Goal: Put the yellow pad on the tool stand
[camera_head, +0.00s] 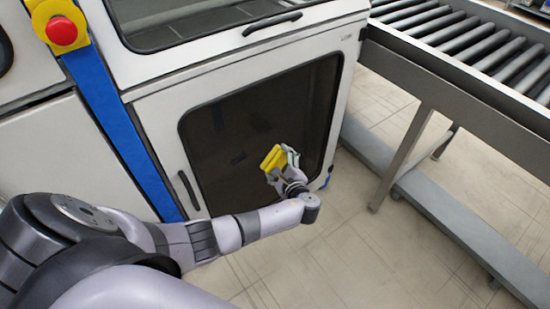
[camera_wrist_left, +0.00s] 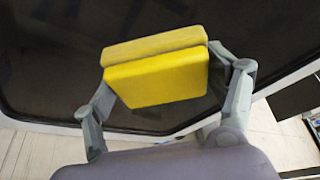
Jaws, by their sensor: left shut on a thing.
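The yellow pad (camera_head: 273,158) is a thick two-layered block held in my left gripper (camera_head: 281,161), in front of a dark cabinet window. In the left wrist view the pad (camera_wrist_left: 158,79) fills the space between the two grey fingers of my left gripper (camera_wrist_left: 165,85), which are shut on its sides. It is held off the floor and looks slightly tilted in that view. No tool stand can be made out in either view. My right gripper is not in view.
A white cabinet (camera_head: 150,113) with a dark window stands just behind the pad. A roller conveyor (camera_head: 480,45) on a grey frame is at the right. A red button on a yellow housing (camera_head: 61,30) is at upper left. Tiled floor (camera_head: 350,250) is clear at lower right.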

